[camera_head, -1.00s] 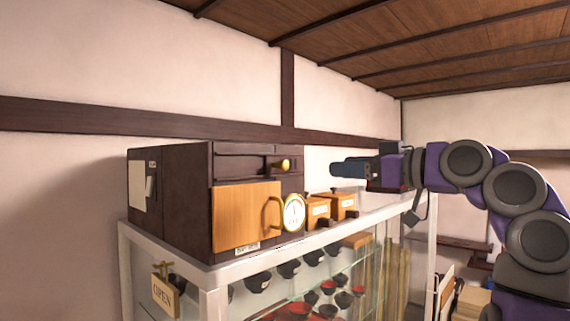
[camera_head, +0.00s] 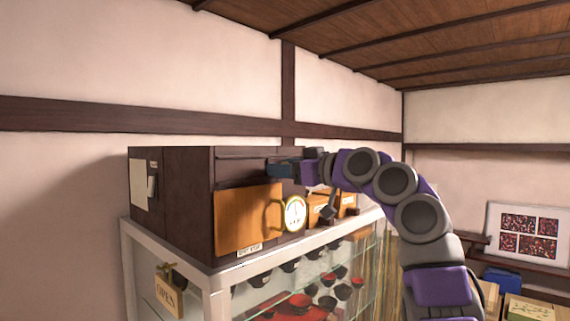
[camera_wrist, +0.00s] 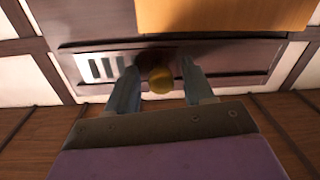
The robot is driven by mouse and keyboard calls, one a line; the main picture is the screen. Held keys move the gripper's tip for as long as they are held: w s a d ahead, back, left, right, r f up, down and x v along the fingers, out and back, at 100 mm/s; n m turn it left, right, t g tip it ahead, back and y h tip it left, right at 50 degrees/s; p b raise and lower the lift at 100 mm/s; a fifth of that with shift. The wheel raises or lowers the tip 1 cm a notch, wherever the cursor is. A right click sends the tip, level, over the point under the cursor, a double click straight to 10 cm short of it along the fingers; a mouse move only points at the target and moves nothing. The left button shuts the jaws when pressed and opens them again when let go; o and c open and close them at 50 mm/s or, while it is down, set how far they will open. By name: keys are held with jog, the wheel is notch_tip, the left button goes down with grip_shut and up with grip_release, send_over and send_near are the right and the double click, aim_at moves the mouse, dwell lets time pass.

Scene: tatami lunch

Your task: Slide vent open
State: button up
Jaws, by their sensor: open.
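The dark brown box (camera_head: 172,202) stands on the display case, with a vent strip along the top of its front. In the wrist view, which appears upside down, the vent strip (camera_wrist: 228,82) shows several pale slots (camera_wrist: 102,67) at its left. The round brass knob (camera_wrist: 160,80) of the slider sits between the two fingers of my gripper (camera_wrist: 160,70). The fingers are open, one on each side of the knob; I cannot tell if either touches it. In the head view my gripper (camera_head: 280,171) is at the vent and hides the knob.
Below the vent is an orange wooden door (camera_head: 243,222) with a loop handle. A round clock (camera_head: 294,212) and small wooden boxes (camera_head: 318,210) stand close by on the glass display case (camera_head: 212,284). An OPEN sign (camera_head: 167,298) hangs at its left. Space above the box is free.

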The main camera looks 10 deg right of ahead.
jog(key=shift+w+a, duration=0.1)
jog(key=shift+w, duration=0.05)
grip_shut()
dwell(0.4)
